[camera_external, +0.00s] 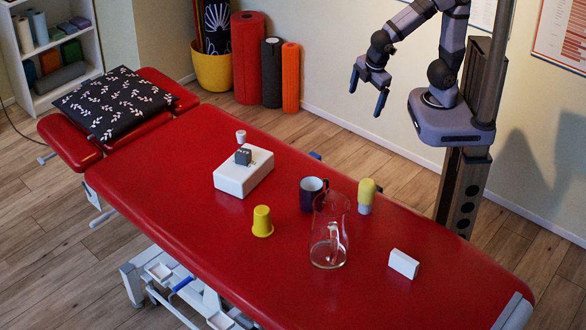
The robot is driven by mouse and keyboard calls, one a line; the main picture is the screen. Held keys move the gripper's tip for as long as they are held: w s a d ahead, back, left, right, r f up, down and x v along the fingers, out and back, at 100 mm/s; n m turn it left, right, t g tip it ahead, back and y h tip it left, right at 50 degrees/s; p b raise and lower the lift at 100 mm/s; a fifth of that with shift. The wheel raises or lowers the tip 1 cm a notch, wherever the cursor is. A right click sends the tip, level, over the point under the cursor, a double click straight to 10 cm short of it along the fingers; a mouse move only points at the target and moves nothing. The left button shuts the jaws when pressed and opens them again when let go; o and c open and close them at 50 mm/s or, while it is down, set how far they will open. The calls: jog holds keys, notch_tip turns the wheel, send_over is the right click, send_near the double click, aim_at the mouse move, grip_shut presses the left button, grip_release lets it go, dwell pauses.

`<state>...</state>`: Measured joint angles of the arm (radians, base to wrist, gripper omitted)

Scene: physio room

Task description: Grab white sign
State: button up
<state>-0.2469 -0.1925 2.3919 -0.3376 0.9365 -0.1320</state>
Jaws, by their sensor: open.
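A small white upright block (404,263), which looks like the white sign, stands near the right end of the red treatment table (330,290). Its front face looks blank. My gripper (367,98) hangs open and empty, fingers pointing down, high above the far side of the table. It is up and to the left of the white block in the picture and well apart from it. Nothing hides the block.
A clear glass jug (330,232) stands left of the white block, near a dark mug (312,194) and a yellow-topped bottle (366,196). Further left are a yellow cup (262,221) and a white box (244,176) bearing a grey block (243,157). A white cup (241,136) is behind.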

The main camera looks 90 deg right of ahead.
jog(key=w+a+f+n+t+b, duration=0.2)
jog(key=w+a+n+t+b, duration=0.75)
jog(key=a+n, duration=0.65)
notch_tip(320, 180, up, 3)
jog(key=n+t+y+b, duration=0.3)
jog(key=n+y+b, duration=0.7)
jog(key=n+y, duration=0.85)
send_over(403, 260)
jog(key=s+d, duration=0.3)
jog(key=s, duration=0.1)
jog(key=n+h, duration=0.3)
jog(key=n, duration=0.1)
jog(key=shift+m+g, duration=0.25)
jog(key=f, duration=1.3)
jog(key=w+f, duration=0.1)
jog(key=f, duration=0.5)
jog(key=shift+d+f, duration=0.15)
jog(key=shift+f+x, duration=0.2)
jog(key=shift+x, duration=3.45)
jog(key=shift+s, duration=0.1)
